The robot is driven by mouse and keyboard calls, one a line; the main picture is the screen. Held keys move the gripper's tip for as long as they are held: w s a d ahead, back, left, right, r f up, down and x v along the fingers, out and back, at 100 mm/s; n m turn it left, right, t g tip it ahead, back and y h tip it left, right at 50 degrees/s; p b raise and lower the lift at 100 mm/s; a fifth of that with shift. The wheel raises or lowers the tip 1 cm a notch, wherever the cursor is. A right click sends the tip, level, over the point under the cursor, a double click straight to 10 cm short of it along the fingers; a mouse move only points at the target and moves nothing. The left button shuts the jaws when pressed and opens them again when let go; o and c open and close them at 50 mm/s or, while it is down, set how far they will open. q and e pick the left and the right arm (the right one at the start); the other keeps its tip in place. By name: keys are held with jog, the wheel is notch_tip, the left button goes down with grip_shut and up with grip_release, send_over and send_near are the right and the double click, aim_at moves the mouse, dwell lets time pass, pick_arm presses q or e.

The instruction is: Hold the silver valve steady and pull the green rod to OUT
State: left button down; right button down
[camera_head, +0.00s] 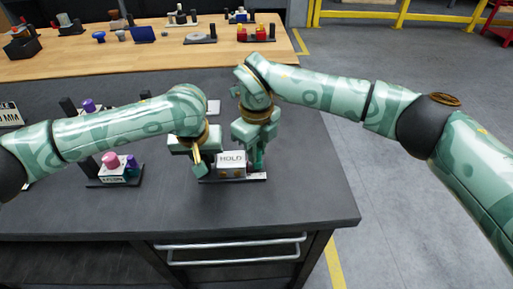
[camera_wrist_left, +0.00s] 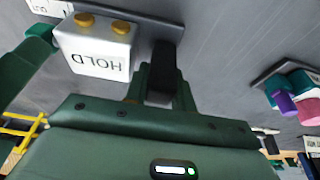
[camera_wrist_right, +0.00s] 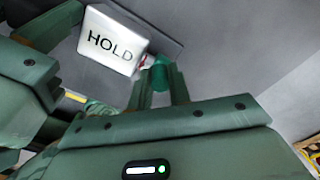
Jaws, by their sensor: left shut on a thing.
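The silver valve body (camera_head: 231,160), marked HOLD, stands on a dark base at the front middle of the bench. It shows at upper left in the left wrist view (camera_wrist_left: 95,48) and at the top in the right wrist view (camera_wrist_right: 112,40). My left gripper (camera_head: 201,168) is at its left; its fingers are shut on a black block (camera_wrist_left: 162,72) beside the valve, apart from the silver body. The green rod's end (camera_wrist_right: 160,73) lies between the fingertips of my right gripper (camera_head: 257,158), at the valve's right. I cannot tell whether those fingers grip it.
Another fixture with a pink knob (camera_head: 110,159) and purple parts stands to the left on the bench. A wooden table (camera_head: 150,65) with several small devices is behind. The dark bench (camera_head: 300,205) is clear to the front right.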

pick_arm(q)
jog(key=shift+a+f, duration=0.15)
jog(key=shift+f, duration=0.05)
pick_arm(e)
jog(key=d, duration=0.4)
jog(key=shift+d, duration=0.25)
pick_arm(q)
jog(key=shift+a, duration=0.1)
pick_arm(e)
jog(key=shift+w, duration=0.1)
jog(key=shift+f, duration=0.1)
jog(key=c, duration=1.6)
grip_release()
jog(key=shift+d, duration=0.1)
jog(key=shift+r, duration=0.55)
pick_arm(q)
jog(key=shift+f, duration=0.1)
pick_arm(e)
notch_tip(320, 180, up, 11)
